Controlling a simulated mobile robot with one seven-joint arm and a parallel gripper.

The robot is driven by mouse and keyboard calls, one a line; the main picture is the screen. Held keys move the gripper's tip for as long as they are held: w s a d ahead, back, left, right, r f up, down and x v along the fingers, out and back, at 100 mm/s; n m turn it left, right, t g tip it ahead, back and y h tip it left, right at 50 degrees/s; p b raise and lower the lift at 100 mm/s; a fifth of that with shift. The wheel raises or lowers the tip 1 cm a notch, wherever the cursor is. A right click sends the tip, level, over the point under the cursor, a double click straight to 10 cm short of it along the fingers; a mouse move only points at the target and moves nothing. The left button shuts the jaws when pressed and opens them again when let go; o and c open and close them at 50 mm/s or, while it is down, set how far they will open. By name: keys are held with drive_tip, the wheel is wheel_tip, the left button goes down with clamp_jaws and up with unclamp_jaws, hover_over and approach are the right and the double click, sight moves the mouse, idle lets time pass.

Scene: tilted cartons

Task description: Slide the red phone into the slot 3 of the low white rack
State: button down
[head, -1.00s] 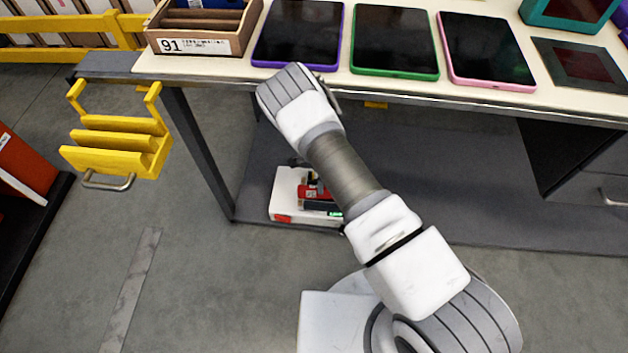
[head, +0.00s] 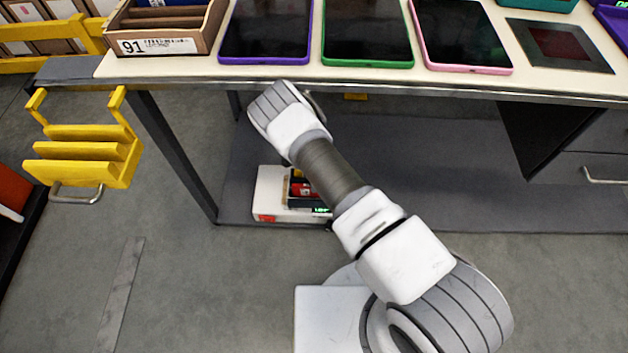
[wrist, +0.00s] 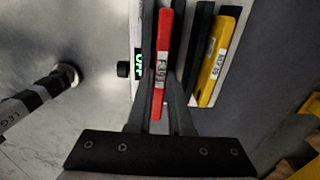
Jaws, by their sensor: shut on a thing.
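The low white rack (head: 268,190) stands on the grey shelf under the table, partly hidden by my arm in the head view. In the wrist view my gripper (wrist: 161,75) is shut on the red phone (wrist: 158,88), which stands on edge between the fingers with a white label showing. In the head view a little red (head: 300,190) shows at the rack.
A green-lit display (wrist: 139,62) and a black knob (wrist: 122,69) are at the rack's left side. The table edge (head: 330,88) is above, with several tablets and a wooden box (head: 165,46). A yellow holder (head: 85,155) hangs at the left. A table leg (head: 175,150) stands left of the rack.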

drive_tip(key=shift+f, duration=1.55)
drive_tip(key=shift+f, duration=0.3)
drive_tip(key=c, duration=0.8)
unclamp_jaws()
drive_tip(key=shift+o, duration=0.2)
drive_tip(key=shift+s, duration=0.1)
